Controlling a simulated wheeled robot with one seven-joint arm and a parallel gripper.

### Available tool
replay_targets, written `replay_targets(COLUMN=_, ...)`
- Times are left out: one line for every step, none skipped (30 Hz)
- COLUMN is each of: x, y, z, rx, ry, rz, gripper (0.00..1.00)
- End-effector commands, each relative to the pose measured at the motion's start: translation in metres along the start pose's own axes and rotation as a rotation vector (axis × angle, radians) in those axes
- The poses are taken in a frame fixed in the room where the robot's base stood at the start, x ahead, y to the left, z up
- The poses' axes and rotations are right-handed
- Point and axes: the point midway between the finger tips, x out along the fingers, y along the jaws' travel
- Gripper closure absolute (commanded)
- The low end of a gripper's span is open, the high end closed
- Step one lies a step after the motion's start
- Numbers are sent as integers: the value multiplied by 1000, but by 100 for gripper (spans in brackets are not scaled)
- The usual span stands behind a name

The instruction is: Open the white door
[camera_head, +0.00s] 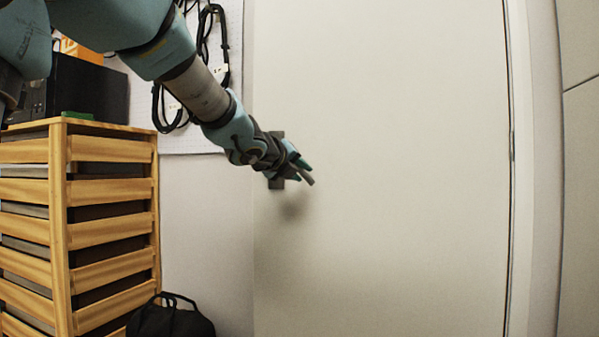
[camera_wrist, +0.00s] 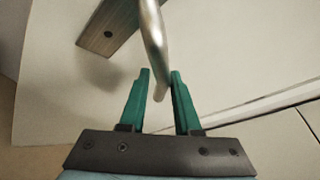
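The white door (camera_head: 400,170) fills the middle of the head view and looks closed. In the wrist view, a silver lever handle (camera_wrist: 152,38) extends from a grey metal plate (camera_wrist: 112,28) on the door. My gripper (camera_wrist: 161,73) has its two green fingers apart, one on each side of the lever near its free end. A narrow gap shows beside the lever, and I see no clear grip on it. In the head view, my gripper (camera_head: 302,170) is at the door's left side. My wrist hides much of the handle and plate there.
A wooden drawer rack (camera_head: 62,220) stands left of the door, with a black box (camera_head: 90,90) on top. A black bag (camera_head: 172,318) lies low beside it. Cables (camera_head: 212,45) hang on a white pegboard. The door frame (camera_head: 535,170) is at right.

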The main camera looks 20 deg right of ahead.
Motion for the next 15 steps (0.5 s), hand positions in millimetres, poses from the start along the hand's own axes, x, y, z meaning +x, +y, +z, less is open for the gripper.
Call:
replay_targets(x=0, y=0, z=0, rx=0, ry=0, rz=-1, gripper=62)
replay_targets(x=0, y=0, z=0, rx=1, ry=-1, rz=-1, gripper=59)
replay_targets(x=0, y=-1, z=0, rx=1, ry=-1, rz=-2, gripper=54)
replay_targets(x=0, y=-1, z=0, rx=1, ry=-1, rz=-2, gripper=51)
replay_targets(x=0, y=-1, z=1, rx=1, ry=-1, rz=-2, gripper=50)
replay_targets(x=0, y=-1, z=1, rx=1, ry=-1, rz=-2, gripper=50)
replay_targets(x=0, y=-1, z=1, rx=1, ry=-1, rz=-2, gripper=50)
replay_targets(x=0, y=-1, z=1, rx=1, ry=-1, rz=-3, gripper=50)
replay_targets(x=0, y=-1, z=1, rx=1, ry=-1, rz=-3, gripper=50)
replay_targets(x=0, y=-1, z=1, rx=1, ry=-1, rz=-3, gripper=50)
replay_targets(x=0, y=-1, z=1, rx=1, ry=-1, rz=-3, gripper=50)
replay_targets(x=-2, y=-2, z=1, rx=2, ry=-2, rz=-3, gripper=50)
replay_targets(x=-3, y=-2, z=1, rx=2, ry=-2, rz=-3, gripper=50)
replay_targets(x=-5, y=-2, z=2, rx=2, ry=-2, rz=-3, gripper=50)
replay_targets(x=-8, y=-2, z=2, rx=2, ry=-2, rz=-4, gripper=50)
